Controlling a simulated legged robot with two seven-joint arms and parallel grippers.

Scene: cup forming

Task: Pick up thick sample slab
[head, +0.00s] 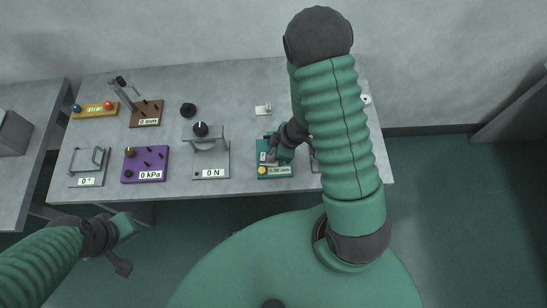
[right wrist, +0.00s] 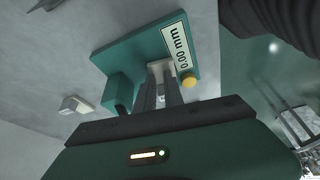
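My right gripper (head: 269,155) is at the green thickness gauge (head: 275,172), which reads 0.00 mm. In the right wrist view its two fingers (right wrist: 163,90) are close together in front of the gauge (right wrist: 140,50). Something pale shows around the fingertips, but I cannot tell whether it is a slab or part of the gauge. A small pale block (head: 263,109) lies on the table behind the gauge; it also shows in the right wrist view (right wrist: 75,104). I cannot tell whether it is the thick sample slab. My left gripper (head: 122,228) is in front of the table, away from these things.
A force stand reading 0 N (head: 212,160), a purple kPa box (head: 145,163), an angle fixture (head: 88,168) and a brown mm device (head: 146,113) stand left of the gauge. My right arm hides the table's right part.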

